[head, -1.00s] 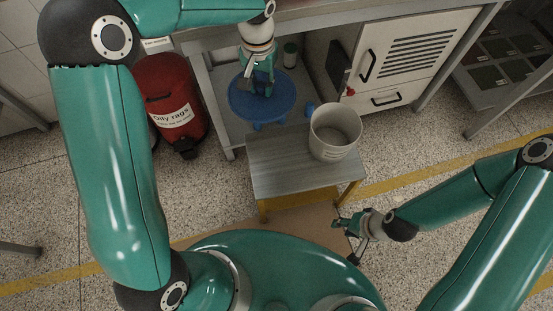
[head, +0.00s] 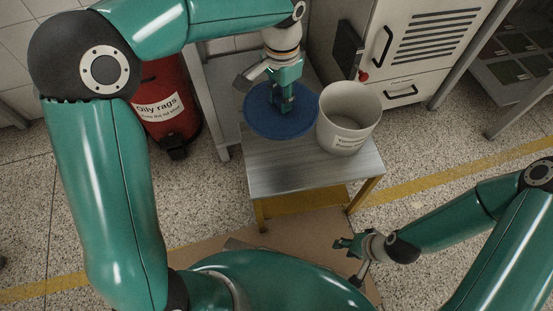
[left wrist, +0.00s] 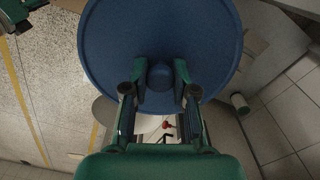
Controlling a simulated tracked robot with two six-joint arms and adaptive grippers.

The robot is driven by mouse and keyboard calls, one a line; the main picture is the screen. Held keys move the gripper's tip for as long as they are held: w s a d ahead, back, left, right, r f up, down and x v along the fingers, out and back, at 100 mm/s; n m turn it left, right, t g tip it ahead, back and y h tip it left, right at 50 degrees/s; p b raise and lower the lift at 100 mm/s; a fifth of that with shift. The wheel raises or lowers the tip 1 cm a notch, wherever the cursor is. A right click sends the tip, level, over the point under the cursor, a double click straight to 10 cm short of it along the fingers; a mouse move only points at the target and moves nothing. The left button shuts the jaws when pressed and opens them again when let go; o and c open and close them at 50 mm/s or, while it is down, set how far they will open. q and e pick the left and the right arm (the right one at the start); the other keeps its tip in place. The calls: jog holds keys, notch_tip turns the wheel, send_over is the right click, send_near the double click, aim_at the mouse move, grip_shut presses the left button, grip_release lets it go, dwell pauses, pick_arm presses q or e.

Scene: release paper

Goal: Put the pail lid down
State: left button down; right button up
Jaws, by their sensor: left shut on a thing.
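The blue round pail lid (head: 262,127) is in the grip of my left gripper (head: 286,106), beside the pail at the back left of the stool. In the left wrist view the two fingers (left wrist: 160,82) close around the knob in the middle of the lid (left wrist: 115,40). The open pail (head: 349,112), light grey with a label, stands upright on the stool. Whether the lid touches the stool top cannot be told. My right gripper (head: 349,246) is low in front of the stool, away from the lid; its finger opening is too small to judge.
The grey-topped stool (head: 300,175) with yellow legs has a bare front part. A red oily rags bin (head: 163,110) stands at the left. A white cabinet (head: 415,50) is behind the pail. Cardboard (head: 310,228) lies on the floor in front.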

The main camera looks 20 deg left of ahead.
aim_at(280, 153)
pick_arm(q)
notch_tip(280, 153, down, 20)
jog(key=b, duration=0.8)
jog(key=shift+f, duration=0.15)
jog(key=c, duration=0.9)
grip_release()
notch_tip(280, 153, up, 12)
jog(key=p, duration=0.5)
